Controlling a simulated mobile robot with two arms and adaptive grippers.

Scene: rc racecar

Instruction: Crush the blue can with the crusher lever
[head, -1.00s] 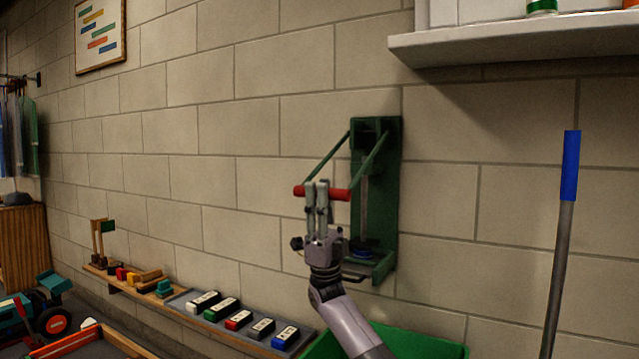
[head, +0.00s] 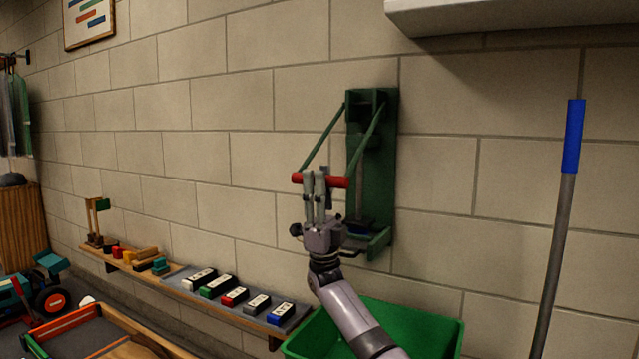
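The can crusher (head: 386,130) is a green wall-mounted frame with two green lever arms slanting down to a red crossbar handle (head: 336,182). My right gripper (head: 315,177) is at this handle, its fingers upright across the front of the bar; it appears shut on it. The fingers hide the middle of the bar. My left gripper is out of view.
A green bin (head: 440,330) stands below the crusher. A wall ledge (head: 180,290) with several coloured blocks runs left of it. A white shelf (head: 500,15) is at top right, and a blue-topped pole (head: 573,135) stands at right.

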